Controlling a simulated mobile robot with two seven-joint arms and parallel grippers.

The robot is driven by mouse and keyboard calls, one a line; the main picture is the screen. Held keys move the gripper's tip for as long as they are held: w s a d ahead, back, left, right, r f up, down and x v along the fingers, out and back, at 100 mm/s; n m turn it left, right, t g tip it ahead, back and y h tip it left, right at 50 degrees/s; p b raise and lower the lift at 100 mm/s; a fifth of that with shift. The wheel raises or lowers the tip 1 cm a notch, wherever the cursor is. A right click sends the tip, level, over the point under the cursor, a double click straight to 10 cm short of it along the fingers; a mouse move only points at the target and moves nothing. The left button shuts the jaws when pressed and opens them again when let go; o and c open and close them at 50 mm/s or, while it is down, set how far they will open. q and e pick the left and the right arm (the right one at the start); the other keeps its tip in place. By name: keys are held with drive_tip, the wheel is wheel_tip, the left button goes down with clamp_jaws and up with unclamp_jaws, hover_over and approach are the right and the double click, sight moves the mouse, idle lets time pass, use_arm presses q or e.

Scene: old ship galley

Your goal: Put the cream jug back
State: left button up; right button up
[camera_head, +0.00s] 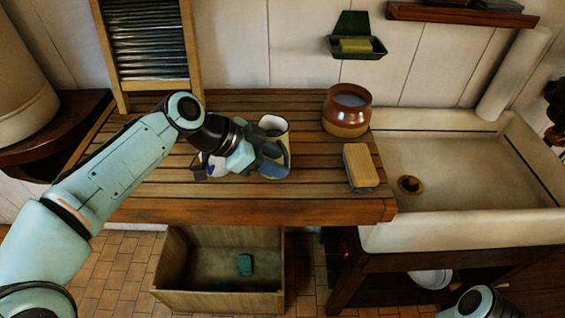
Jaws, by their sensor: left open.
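A pale jug (276,125) with a dark inside stands on the slatted wooden counter (230,210), left of the middle. I take it for the cream jug. My left gripper (272,158) comes in from the left and is open at the jug's near side. Its dark fingers cover much of the jug's body, and I cannot tell whether they touch it. A small pale and dark object (200,168) is partly hidden behind the gripper's wrist. My right gripper is not in view; only a piece of my right arm shows at the bottom right.
A brown glazed pot (347,112) and a wood-topped block or brush (361,166) stand right of the jug. A stone sink (440,222) adjoins the counter at the right. A washboard (150,45) leans at the back left. An open crate (220,300) sits below. The counter's front strip is clear.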

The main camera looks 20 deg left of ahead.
use_arm(q)
drive_tip(key=v, duration=0.9)
drive_tip(key=shift+f, duration=0.15)
